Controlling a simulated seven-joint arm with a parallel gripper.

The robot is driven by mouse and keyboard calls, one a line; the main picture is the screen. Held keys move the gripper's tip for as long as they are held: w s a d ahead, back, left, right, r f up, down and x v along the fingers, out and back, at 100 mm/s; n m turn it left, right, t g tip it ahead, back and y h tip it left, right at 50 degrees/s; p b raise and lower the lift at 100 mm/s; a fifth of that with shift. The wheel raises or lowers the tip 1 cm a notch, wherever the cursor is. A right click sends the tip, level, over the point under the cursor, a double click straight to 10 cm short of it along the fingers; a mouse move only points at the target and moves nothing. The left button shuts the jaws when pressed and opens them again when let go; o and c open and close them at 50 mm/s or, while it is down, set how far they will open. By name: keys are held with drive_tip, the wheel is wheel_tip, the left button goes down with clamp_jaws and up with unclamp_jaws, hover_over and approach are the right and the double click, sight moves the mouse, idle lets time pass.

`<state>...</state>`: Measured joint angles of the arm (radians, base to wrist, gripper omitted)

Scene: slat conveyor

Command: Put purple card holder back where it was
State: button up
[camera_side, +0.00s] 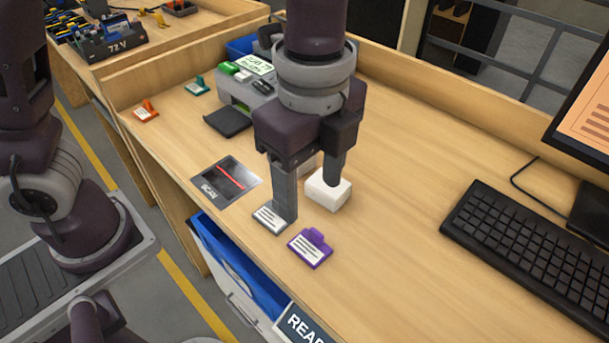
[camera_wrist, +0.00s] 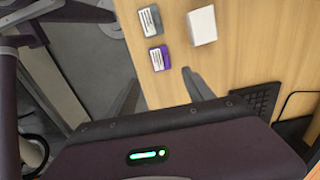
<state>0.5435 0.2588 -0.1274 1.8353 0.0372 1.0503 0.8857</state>
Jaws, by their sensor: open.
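The purple card holder (camera_side: 310,248) lies on the wooden counter near its front edge, with a white label facing up. It also shows in the wrist view (camera_wrist: 158,58), just ahead of the space between the fingers. My gripper (camera_side: 309,206) is open and empty, pointing down above the counter behind the purple holder. A grey card holder (camera_side: 267,219) with a white label lies left of the purple one, partly behind my near finger. In the wrist view the grey holder (camera_wrist: 150,21) and purple holder are apart.
A white box (camera_side: 330,194) stands close by my far finger. A dark scan pad (camera_side: 228,182) lies to the left. Orange (camera_side: 146,112) and teal (camera_side: 197,87) holders and a terminal (camera_side: 245,92) are farther back. A keyboard (camera_side: 530,245) lies right; counter between is clear.

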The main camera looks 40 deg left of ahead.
drive_tip(key=s+a+r+n+t, duration=0.2)
drive_tip(key=a+r+n, duration=0.45)
drive_tip(key=a, duration=0.35)
drive_tip(key=s+a+f+n+t, duration=0.1)
drive_tip(key=s+a+n+t, duration=0.2)
drive_tip(key=s+a+n, duration=0.4)
drive_tip(key=a+n, duration=0.2)
drive_tip(key=n, duration=0.2)
drive_tip(key=shift+s+t, duration=0.15)
drive_tip(key=shift+t, duration=0.15)
drive_tip(key=shift+a+n, duration=0.1)
drive_tip(key=shift+n, duration=0.15)
idle(0.4)
